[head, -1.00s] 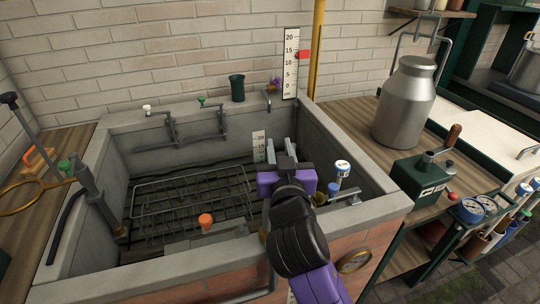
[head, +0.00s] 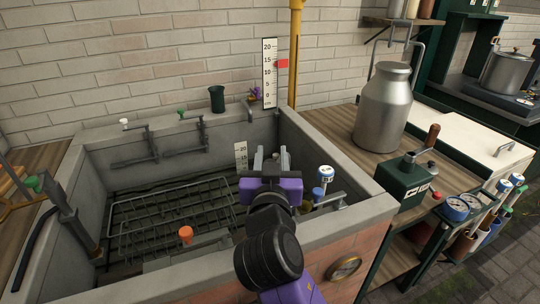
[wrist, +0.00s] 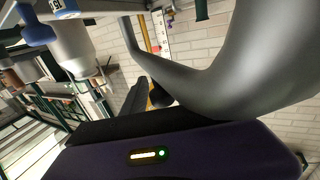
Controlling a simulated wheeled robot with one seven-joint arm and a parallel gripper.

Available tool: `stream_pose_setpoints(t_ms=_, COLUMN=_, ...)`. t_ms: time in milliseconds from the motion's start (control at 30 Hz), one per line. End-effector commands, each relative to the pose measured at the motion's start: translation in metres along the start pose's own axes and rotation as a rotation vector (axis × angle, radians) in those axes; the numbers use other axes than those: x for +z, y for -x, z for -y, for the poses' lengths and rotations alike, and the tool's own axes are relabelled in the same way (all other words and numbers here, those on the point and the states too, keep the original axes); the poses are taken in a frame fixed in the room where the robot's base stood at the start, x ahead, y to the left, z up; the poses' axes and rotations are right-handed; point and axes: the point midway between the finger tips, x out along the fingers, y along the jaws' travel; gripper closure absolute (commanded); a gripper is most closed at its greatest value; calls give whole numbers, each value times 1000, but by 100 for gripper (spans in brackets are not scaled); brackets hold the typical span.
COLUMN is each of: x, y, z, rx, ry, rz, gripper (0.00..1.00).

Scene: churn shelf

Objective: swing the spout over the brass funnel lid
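My gripper (head: 271,158) is over the right part of the stone basin, its two grey fingers apart with nothing clearly held between them. A thick, bent grey pipe (wrist: 235,70), which looks like a spout, passes very close to the wrist camera. I cannot tell whether it touches the fingers. In the head view, a short grey pipe (head: 331,200) lies at the right rim beside a blue-and-white capped post (head: 325,174), to the right of my gripper. I cannot pick out the brass funnel lid for certain; my arm hides part of the basin.
A wire rack (head: 180,215) and an orange-capped fitting (head: 186,234) are in the basin. A green-knobbed standpipe (head: 65,208) stands at the left. A metal churn (head: 383,115) and a green box with a lever (head: 405,183) stand on the right counter.

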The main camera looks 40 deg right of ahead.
Motion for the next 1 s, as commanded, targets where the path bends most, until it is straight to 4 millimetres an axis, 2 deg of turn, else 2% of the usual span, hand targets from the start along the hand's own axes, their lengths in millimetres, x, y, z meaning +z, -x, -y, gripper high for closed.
stream_pose_setpoints(t_ms=400, x=0, y=4, z=2, rx=-5, ry=-1, rz=-2, gripper=55)
stream_pose_setpoints(t_ms=533, x=1, y=19, z=2, rx=-7, ry=-1, rz=-2, gripper=55)
stream_pose_setpoints(t_ms=800, x=1, y=62, z=2, rx=-6, ry=-1, rz=-1, gripper=55)
stream_pose_setpoints(t_ms=1000, x=0, y=77, z=1, rx=-4, ry=-1, rz=-1, gripper=55)
